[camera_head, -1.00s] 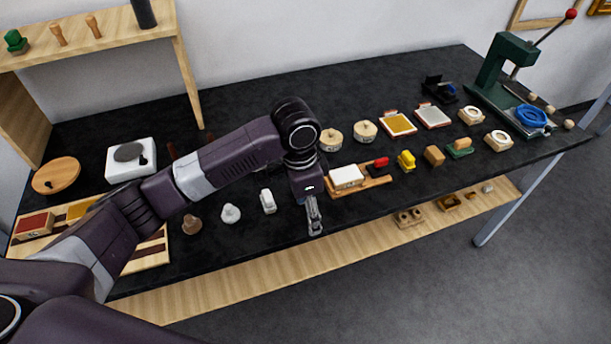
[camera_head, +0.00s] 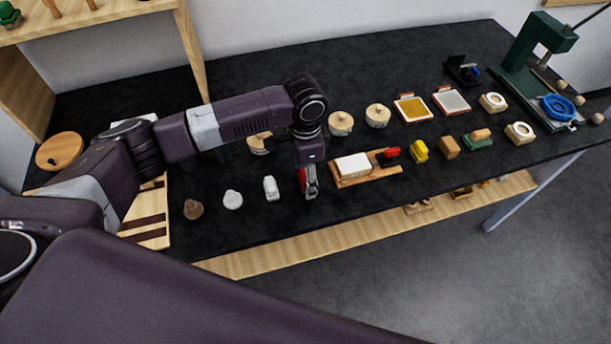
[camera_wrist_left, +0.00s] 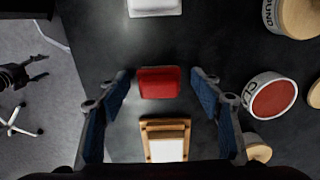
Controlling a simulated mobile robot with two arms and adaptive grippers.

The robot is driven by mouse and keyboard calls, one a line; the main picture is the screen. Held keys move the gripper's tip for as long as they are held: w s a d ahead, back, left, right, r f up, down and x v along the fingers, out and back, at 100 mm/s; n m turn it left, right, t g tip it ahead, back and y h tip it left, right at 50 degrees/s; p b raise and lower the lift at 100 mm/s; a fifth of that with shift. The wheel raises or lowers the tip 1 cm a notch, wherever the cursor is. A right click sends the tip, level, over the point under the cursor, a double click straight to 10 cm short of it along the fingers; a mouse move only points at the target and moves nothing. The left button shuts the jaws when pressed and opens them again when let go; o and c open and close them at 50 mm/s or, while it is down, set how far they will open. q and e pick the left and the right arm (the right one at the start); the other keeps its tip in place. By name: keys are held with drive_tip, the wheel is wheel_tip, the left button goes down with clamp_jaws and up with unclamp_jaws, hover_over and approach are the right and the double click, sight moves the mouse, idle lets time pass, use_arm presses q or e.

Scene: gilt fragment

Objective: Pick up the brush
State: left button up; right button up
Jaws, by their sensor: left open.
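My left gripper (camera_head: 311,187) is open and points down over the front part of the dark bench. In the left wrist view a small red block (camera_wrist_left: 158,82) lies between its spread fingers, which stand apart from it on both sides. The red block (camera_head: 302,180) shows partly behind the gripper in the head view. No bristles are visible, so I cannot tell whether it is the brush. To its right is a wooden tray (camera_head: 375,178) with a white block (camera_head: 352,165). My right gripper is not in view.
A white piece (camera_head: 271,188) stands left of the gripper. Round labelled containers (camera_head: 340,123) stand behind. A yellow piece (camera_head: 419,151), a wooden block (camera_head: 448,147) and a green-based piece (camera_head: 478,139) sit to the right. A green press (camera_head: 535,55) stands far right. The back middle of the bench is bare.

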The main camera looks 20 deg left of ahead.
use_arm(q)
drive_tip(key=c, duration=1.2)
drive_tip(key=shift+c, duration=0.2)
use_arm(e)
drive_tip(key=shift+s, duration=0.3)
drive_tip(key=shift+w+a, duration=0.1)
